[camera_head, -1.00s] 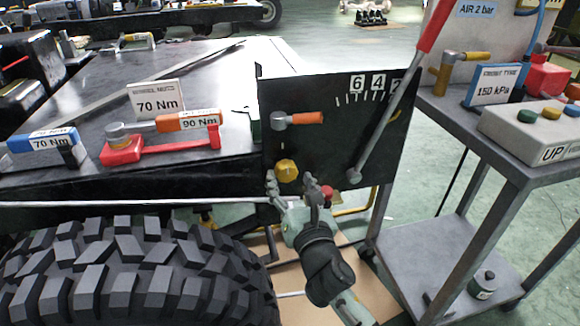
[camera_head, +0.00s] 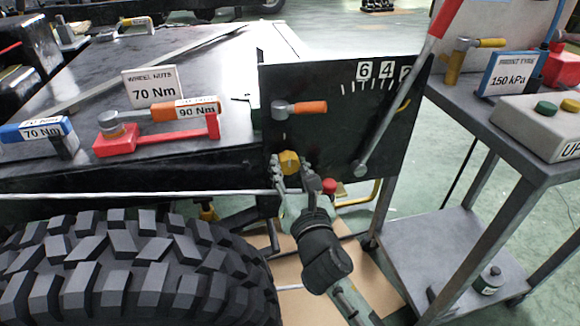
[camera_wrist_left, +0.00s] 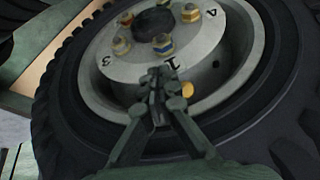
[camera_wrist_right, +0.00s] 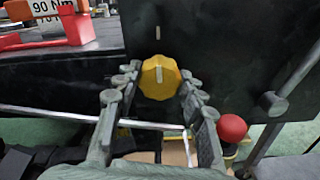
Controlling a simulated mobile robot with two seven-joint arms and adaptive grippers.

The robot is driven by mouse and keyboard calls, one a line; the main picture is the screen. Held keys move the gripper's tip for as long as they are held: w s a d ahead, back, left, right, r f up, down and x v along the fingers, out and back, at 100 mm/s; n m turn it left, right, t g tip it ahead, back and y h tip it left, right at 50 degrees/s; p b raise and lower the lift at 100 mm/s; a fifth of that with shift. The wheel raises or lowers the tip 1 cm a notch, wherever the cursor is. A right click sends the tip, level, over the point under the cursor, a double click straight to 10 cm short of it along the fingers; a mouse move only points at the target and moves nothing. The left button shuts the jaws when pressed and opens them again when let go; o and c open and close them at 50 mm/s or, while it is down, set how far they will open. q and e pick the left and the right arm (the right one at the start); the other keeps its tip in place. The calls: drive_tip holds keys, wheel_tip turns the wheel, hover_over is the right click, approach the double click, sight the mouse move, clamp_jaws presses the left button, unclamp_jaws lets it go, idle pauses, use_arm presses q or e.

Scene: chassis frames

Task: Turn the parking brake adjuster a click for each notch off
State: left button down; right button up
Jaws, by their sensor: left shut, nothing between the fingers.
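The yellow adjuster knob (camera_head: 289,162) sits low on the black panel (camera_head: 330,140), a pale mark on its face. It also shows in the right wrist view (camera_wrist_right: 159,76), its mark close to upright. My right gripper (camera_head: 291,170) is open, its fingertips on either side of the knob; whether they touch it I cannot tell. The red-handled brake lever (camera_head: 400,95) leans up to the right, across the rightmost number of the notch scale (camera_head: 383,75), where 6 and 4 are readable. My left gripper (camera_wrist_left: 157,78) is shut and empty before the wheel hub (camera_wrist_left: 110,70).
An orange-handled tool (camera_head: 300,107) is on the panel above the knob. A red ball (camera_wrist_right: 232,127) is close to the right finger. A big tyre (camera_head: 140,270) fills the lower left. A grey trolley (camera_head: 520,160) stands at right, torque wrenches (camera_head: 160,112) at left.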

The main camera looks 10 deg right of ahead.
drive_tip(key=shift+c, duration=1.4)
drive_tip(key=shift+r+m, duration=0.1)
drive_tip(key=shift+m, duration=0.7)
drive_tip(key=m+p, duration=0.1)
drive_tip(key=m, duration=0.3)
drive_tip(key=m+p, duration=0.1)
drive_tip(key=m, duration=0.2)
drive_tip(key=shift+m, duration=0.3)
drive_tip(key=shift+d+m, duration=0.1)
drive_tip(key=shift+m, duration=0.9)
use_arm(q)
drive_tip(key=shift+g, duration=0.7)
drive_tip(key=f, duration=0.1)
drive_tip(key=a+f, duration=0.1)
drive_tip(key=f, duration=0.2)
drive_tip(key=shift+s+a+f, duration=0.1)
drive_tip(key=shift+s+a, duration=0.05)
drive_tip(key=shift+s, duration=0.2)
drive_tip(key=shift+f, duration=0.15)
use_arm(e)
drive_tip(key=shift+m, duration=0.4)
